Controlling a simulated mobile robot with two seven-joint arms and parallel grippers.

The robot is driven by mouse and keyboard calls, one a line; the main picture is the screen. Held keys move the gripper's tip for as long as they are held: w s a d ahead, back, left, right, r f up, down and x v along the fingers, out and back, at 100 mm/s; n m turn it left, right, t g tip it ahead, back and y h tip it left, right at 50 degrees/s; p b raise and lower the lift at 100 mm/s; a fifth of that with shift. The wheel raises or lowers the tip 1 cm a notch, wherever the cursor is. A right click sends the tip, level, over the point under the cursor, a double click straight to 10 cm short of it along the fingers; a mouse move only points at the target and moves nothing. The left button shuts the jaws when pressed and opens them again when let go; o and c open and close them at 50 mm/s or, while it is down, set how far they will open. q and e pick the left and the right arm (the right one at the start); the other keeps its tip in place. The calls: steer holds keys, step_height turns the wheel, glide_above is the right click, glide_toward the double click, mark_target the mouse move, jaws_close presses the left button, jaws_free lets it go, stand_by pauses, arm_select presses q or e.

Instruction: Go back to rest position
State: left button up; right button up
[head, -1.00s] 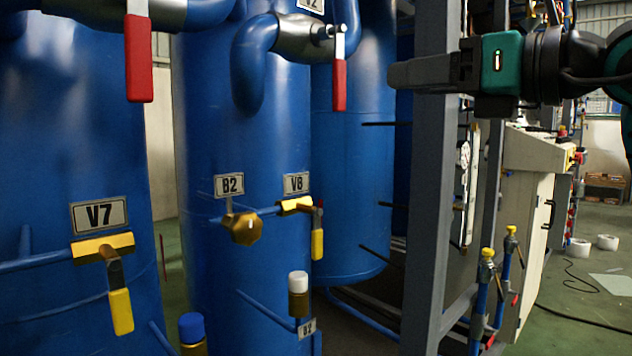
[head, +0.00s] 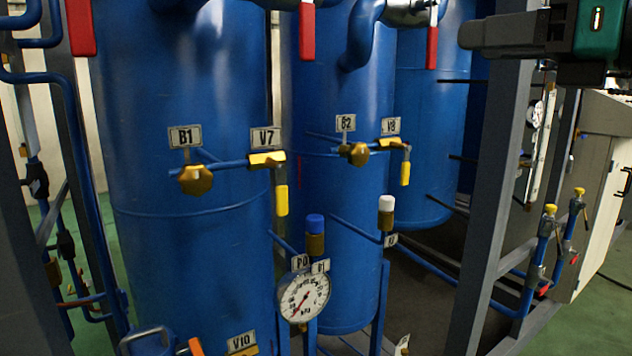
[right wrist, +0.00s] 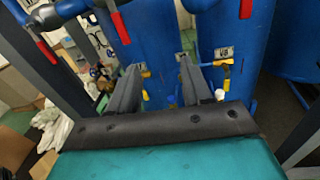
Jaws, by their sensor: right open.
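My right gripper (head: 484,34) is at the top right of the head view, seen from the side and pointing left, in front of a grey frame post. In the right wrist view its two dark fingers (right wrist: 158,68) stand apart with nothing between them. It is apart from the valves. My left gripper is not in view. Blue tanks (head: 185,110) fill the middle of the head view. The yellow-handled valves V7 (head: 268,159) and V8 (head: 390,144) and the brass knobs B1 (head: 194,180) and B2 (head: 358,154) are on pipes in front of them.
A round pressure gauge (head: 304,296) stands low in front of the tanks. A grey post (head: 497,200) rises at the right, with a pale cabinet (head: 598,190) behind it. Red valve handles (head: 307,32) hang along the top. Green floor shows at the lower right.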

steer(key=w+a+f+m+g+y+p, duration=0.2)
steer(key=a+f+m+g+y+p, duration=0.3)
steer(key=a+f+y, duration=0.35)
steer(key=w+d+f+m+t+h+p, duration=0.15)
steer(key=d+f+m+t+h, duration=0.35)
steer(key=f+m, duration=0.55)
steer(key=w+d+f+m+t+h+p, duration=0.1)
steer(key=d+f+m+t+h+p, duration=0.15)
steer(key=f+m+t+h, duration=0.75)
arm_select(q)
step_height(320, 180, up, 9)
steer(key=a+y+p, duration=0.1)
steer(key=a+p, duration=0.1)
steer(key=p, duration=0.1)
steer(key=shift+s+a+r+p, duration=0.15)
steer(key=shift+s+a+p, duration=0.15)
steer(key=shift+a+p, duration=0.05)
arm_select(e)
steer(key=s+f+m+g+h, duration=0.1)
steer(key=s+f+m+g, duration=0.5)
steer(key=s+f, duration=0.3)
steer(key=s+f+m+g+h, duration=0.2)
steer(key=s+f+m+g, duration=0.4)
steer(key=f, duration=0.9)
steer(key=s+m, duration=0.3)
steer(key=shift+d+f+g, duration=0.15)
steer(key=shift+g, duration=0.25)
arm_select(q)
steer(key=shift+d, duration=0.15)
